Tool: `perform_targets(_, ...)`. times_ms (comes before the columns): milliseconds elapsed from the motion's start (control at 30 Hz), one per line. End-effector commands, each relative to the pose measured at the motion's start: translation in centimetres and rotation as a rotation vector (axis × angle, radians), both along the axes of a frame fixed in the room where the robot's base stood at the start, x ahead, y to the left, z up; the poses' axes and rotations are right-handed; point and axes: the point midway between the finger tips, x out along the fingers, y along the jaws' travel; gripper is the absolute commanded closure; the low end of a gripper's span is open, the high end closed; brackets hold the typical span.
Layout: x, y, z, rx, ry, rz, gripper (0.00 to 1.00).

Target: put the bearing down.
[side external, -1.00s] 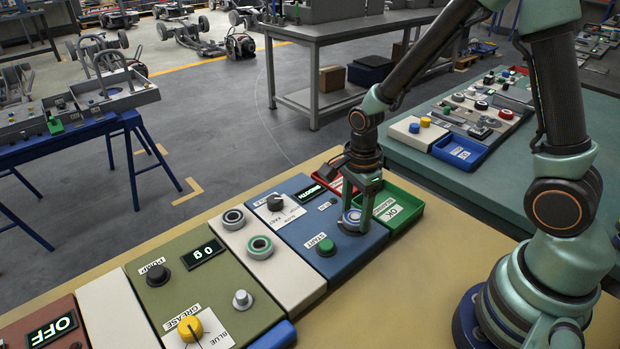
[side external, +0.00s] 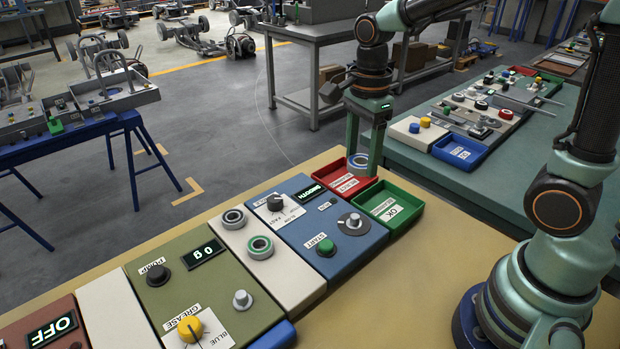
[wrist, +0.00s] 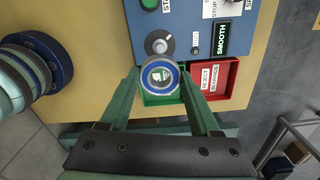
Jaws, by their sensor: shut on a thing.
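My gripper (side external: 362,140) is shut on a ring-shaped bearing (side external: 360,162) with a blue band, and holds it up in the air. In the wrist view the bearing (wrist: 147,79) sits between the fingertips, in front of the green tray and the blue panel's edge. The green tray (side external: 412,222) has an OK label and looks empty. The red tray (side external: 330,188), labelled REJECT BEARINGS, is beside it and also looks empty where visible. The grey spindle (side external: 353,223) on the blue panel is bare. The panel's display (side external: 312,193) reads SMOOTH in the wrist view.
The blue panel (side external: 345,262) carries a green START button (side external: 326,247) and a black knob (side external: 275,202). The pale strip (side external: 290,285) left of it holds a dark ring (side external: 233,218) and a green ring (side external: 260,247). The tan bench front (side external: 420,300) is clear.

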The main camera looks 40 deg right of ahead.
Motion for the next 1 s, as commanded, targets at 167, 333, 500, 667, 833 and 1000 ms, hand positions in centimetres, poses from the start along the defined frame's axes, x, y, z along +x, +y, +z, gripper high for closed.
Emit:
perform_targets(167, 0.1, 0.0, 3.7, 0.000, -0.004, 0.000, 1.00)
perform_targets(333, 0.1, -0.2, 5.4, 0.000, -0.001, -0.001, 1.00)
perform_targets(500, 0.2, -3.0, 5.2, 0.000, 0.002, -0.010, 1.00)
perform_targets(667, 0.1, -7.5, 4.1, 0.001, 0.004, -0.011, 1.00)
perform_targets(833, -0.4, -10.7, 3.2, 0.000, 0.002, -0.005, 1.00)
perform_targets(1000, -0.6, -11.6, 1.4, 0.001, 0.005, 0.001, 1.00)
